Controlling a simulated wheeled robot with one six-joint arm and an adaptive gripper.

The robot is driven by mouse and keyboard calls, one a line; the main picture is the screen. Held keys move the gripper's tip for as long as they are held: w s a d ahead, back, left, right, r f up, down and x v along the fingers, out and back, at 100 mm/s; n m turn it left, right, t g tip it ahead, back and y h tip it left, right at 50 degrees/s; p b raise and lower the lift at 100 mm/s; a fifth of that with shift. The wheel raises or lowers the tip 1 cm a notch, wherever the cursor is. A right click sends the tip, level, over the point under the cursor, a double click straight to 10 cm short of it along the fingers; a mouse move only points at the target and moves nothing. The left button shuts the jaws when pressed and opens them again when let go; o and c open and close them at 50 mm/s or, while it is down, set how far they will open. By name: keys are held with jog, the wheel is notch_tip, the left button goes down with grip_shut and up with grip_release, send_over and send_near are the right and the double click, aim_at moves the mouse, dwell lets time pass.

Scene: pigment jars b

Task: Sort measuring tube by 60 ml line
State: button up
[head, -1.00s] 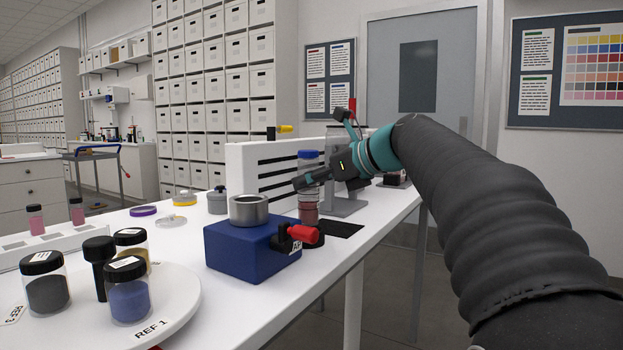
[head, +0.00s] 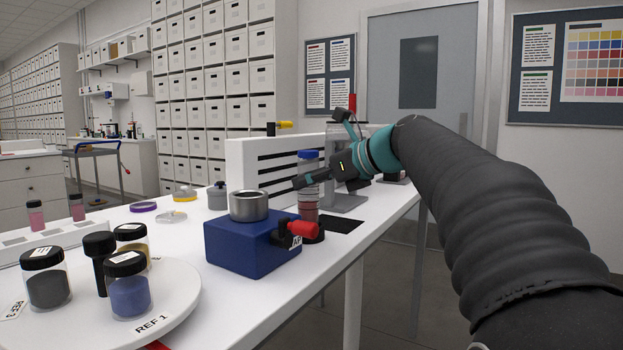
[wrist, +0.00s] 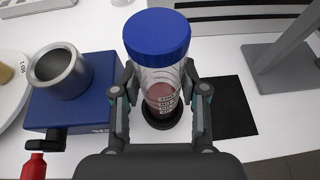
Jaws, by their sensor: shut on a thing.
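The measuring tube (head: 308,211) is clear with a blue cap and reddish-brown powder in its lower part. It stands upright in a dark round foot beside the blue block. In the wrist view the tube (wrist: 162,78) is seen from above, with small white graduation marks too small to read. My gripper (head: 309,178) reaches in from the right at the tube's upper half. In the wrist view my gripper (wrist: 160,92) has one finger on each side of the tube and is shut on it below the cap.
A blue block (head: 238,250) with a metal cup (head: 249,206) and red-handled clamp (head: 300,229) stands close left. A black mat (head: 341,223) lies right of the tube. A white slotted panel (head: 262,165) is behind. A round white tray (head: 181,290) holds several jars.

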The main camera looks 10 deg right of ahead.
jog(key=shift+f+b, duration=0.6)
jog(key=shift+f, duration=0.8)
jog(key=o, duration=1.3)
jog(key=v, duration=1.2)
jog(key=shift+r, duration=0.1)
